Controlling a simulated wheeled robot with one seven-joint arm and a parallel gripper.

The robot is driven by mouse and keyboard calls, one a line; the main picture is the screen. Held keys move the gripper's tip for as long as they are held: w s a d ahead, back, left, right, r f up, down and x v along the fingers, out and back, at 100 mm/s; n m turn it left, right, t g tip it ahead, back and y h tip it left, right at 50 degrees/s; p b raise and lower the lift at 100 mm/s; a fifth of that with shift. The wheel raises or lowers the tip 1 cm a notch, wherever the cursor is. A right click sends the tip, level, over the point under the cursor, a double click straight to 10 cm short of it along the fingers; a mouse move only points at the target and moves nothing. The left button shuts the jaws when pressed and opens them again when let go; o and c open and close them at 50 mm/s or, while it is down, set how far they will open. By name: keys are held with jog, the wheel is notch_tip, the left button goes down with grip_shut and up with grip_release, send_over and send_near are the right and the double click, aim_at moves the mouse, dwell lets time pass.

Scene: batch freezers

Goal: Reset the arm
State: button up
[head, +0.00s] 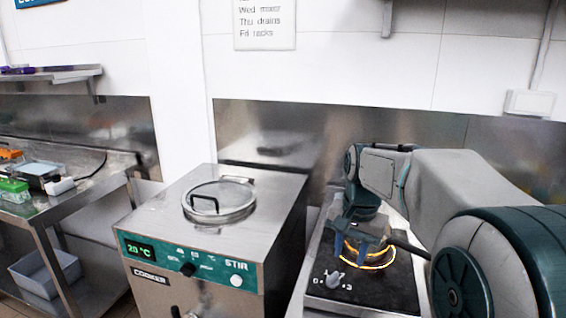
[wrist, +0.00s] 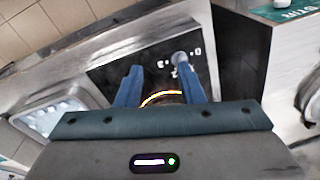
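My arm reaches in from the right in the head view. My gripper (head: 362,240) points down above a black hotplate (head: 375,290) with a glowing orange ring (head: 383,265). In the wrist view its two blue fingers (wrist: 160,80) stand apart with nothing seen between them. The glowing ring (wrist: 160,97) shows between and below the fingers. A round knob (wrist: 180,57) on the hotplate's front lies near one fingertip in that view; whether they touch I cannot tell. The knob (head: 333,279) also shows in the head view.
A steel cooker (head: 160,225) with a round lid (head: 219,200) and a display reading 20 °C stands left of the hotplate. Further left is a steel table (head: 75,200) with small items, a white bin (head: 45,275) below and a wall shelf (head: 50,75). A steel wall panel is behind.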

jog(key=s+f+n+t, duration=0.1)
jog(key=s+f+n, duration=0.2)
jog(key=s, duration=0.6)
jog(key=s+f+n+t, duration=0.1)
jog(key=s+f+n, duration=0.2)
jog(key=s, duration=0.7)
jog(key=shift+a+f+h, duration=0.3)
